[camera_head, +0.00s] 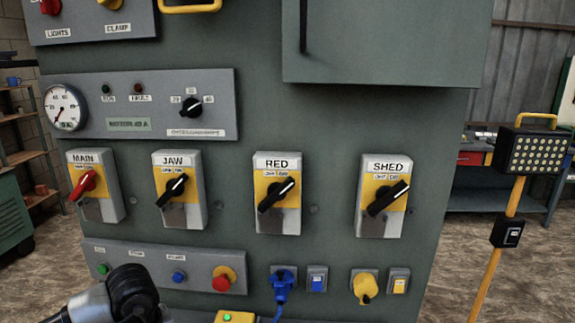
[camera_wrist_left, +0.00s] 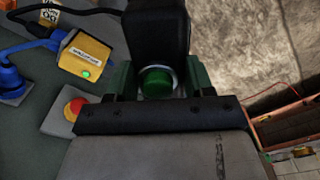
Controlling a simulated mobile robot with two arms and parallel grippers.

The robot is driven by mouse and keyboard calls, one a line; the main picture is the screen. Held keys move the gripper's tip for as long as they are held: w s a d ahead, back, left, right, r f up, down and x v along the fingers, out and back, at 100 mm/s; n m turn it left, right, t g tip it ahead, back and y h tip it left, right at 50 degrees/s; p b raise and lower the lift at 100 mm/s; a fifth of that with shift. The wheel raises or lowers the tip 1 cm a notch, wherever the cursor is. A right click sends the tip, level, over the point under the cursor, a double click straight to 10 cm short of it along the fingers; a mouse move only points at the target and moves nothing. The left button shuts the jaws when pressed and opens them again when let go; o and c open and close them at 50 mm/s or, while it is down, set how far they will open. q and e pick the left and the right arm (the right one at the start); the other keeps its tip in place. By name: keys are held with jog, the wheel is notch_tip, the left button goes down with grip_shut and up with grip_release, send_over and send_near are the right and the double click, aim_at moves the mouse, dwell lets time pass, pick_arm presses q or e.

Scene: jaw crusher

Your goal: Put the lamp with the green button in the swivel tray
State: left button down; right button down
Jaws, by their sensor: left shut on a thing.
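My left gripper (camera_wrist_left: 150,90) is shut on a black lamp (camera_wrist_left: 157,25) with a round green button (camera_wrist_left: 157,83) between the fingers. In the head view a grey arm end comes in at the lower left, with the black rounded lamp (camera_head: 133,292) at its tip, in front of the panel's lower strip. The far end of the lamp is cut off in the wrist view. A brownish-red rimmed open tray (camera_wrist_left: 285,108) shows at the right of the wrist view; I cannot tell if it is the swivel tray. My right gripper is not in view.
A grey-green control cabinet (camera_head: 330,130) with rotary switches fills the middle. A red stop button (camera_head: 222,279), blue plug (camera_head: 282,285) and yellow box (camera_head: 235,317) line its lower part. A floodlight (camera_head: 533,150) on a yellow pole stands at right. Bare floor shows beside the cabinet.

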pick_arm(q)
jog(key=s+d+m, duration=0.5)
jog(key=s+m, duration=0.3)
jog(key=shift+s+d+f, duration=0.2)
jog(key=shift+d+f, duration=0.05)
jog(key=shift+d, duration=0.05)
